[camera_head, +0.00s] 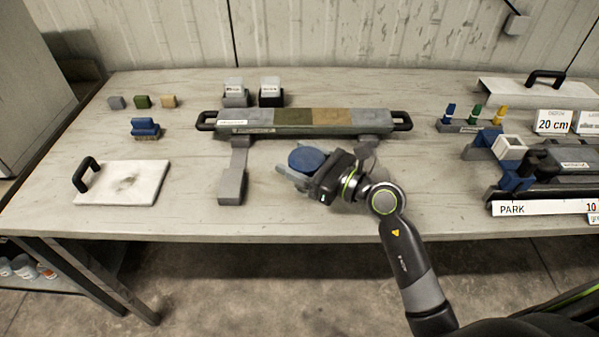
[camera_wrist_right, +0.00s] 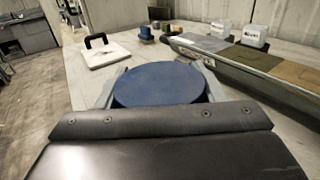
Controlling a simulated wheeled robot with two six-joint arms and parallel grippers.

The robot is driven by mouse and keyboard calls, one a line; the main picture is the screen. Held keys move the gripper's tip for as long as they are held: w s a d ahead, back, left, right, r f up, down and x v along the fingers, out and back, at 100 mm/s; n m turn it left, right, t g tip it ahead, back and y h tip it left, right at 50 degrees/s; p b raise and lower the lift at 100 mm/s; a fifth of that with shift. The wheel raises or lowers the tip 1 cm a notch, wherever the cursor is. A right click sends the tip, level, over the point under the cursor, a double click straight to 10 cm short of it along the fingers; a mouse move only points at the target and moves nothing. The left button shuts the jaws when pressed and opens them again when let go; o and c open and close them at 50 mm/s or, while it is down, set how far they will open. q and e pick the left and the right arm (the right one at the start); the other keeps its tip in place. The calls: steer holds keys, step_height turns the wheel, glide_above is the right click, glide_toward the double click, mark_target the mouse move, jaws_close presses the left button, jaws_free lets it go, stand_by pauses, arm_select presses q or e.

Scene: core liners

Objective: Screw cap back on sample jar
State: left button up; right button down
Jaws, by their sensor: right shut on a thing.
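A round blue cap (camera_head: 307,159) is between the fingers of my right gripper (camera_head: 296,174), which is shut on it. The cap also shows large in the right wrist view (camera_wrist_right: 160,84), flat side up, with a grey finger on each side. Anything under the cap is hidden, so I cannot tell whether a jar is below it or whether the two touch. The gripper is over the front middle of the table, in front of the long core liner. My left gripper is not in view.
A long liner with coloured sections (camera_head: 300,118) and black end handles lies across the table (camera_head: 230,222) on grey supports. A white board (camera_head: 122,184) with a handle lies at left. Small blocks and a blue brush (camera_head: 145,126) sit behind it. A rack and signs crowd the right.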

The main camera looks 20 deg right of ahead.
steer(key=shift+f+b, duration=0.4)
steer(key=shift+f, duration=1.45)
steer(key=shift+f, duration=0.1)
steer(key=shift+c, duration=1.8)
jaws_free()
steer(key=b+v, duration=0.2)
steer(key=v, duration=0.9)
steer(key=shift+s+d, duration=0.35)
steer(key=shift+s, duration=0.05)
